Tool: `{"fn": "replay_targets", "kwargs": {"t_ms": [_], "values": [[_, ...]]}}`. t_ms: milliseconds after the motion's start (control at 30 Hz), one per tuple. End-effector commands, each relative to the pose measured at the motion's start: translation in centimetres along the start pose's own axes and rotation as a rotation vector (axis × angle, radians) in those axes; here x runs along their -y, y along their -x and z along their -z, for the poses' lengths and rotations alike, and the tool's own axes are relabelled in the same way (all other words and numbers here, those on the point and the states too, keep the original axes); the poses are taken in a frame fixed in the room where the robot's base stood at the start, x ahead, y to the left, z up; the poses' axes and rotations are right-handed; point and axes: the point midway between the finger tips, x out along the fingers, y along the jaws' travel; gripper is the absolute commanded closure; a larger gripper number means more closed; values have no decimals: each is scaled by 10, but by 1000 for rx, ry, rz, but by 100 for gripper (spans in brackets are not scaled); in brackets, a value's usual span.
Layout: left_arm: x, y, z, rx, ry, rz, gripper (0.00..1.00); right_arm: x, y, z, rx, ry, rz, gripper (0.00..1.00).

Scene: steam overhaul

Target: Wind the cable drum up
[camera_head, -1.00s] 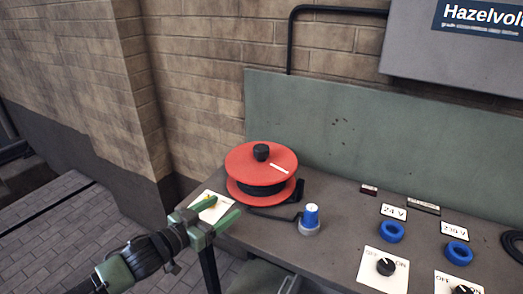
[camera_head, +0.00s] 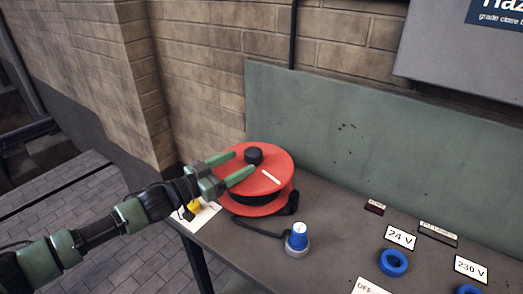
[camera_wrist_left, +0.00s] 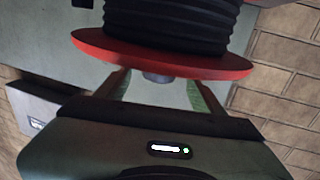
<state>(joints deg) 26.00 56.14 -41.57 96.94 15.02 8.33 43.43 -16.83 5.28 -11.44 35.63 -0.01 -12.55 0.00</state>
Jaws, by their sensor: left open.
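The red cable drum (camera_head: 262,165) stands on the grey bench against the green back panel, with black cable wound between its flanges. A black knob (camera_head: 253,156) sits on its top flange, and a white mark lies to the right of it. My left gripper (camera_head: 235,166) is open at the left side of the drum top, its green fingers pointing toward the knob. In the left wrist view the red flange (camera_wrist_left: 165,62) and wound cable (camera_wrist_left: 175,22) fill the upper part, with the open fingers (camera_wrist_left: 155,90) below. My right gripper is out of view.
Blue ring sockets (camera_head: 393,263) and labels (camera_head: 400,237) are to the right. A yellow button (camera_head: 193,206) on a white plate lies under my left gripper. A brick wall stands behind.

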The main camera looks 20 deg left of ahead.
Motion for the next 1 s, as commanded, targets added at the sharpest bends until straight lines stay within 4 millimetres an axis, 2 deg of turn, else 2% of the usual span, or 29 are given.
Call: {"fn": "replay_targets", "kwargs": {"t_ms": [200, 400, 767, 867, 1000], "values": [[-1, -37, 4, -3, 0, -1, 32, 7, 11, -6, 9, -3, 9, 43], [0, -61, 2, -1, -1, 0, 32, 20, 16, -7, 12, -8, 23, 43], [-1, -67, 1, 0, -2, 0, 32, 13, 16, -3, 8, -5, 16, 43], [0, -67, 1, 0, -2, 0, 57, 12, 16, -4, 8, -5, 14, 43], [0, -67, 1, 0, -2, 0, 96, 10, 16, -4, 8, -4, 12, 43]]}}
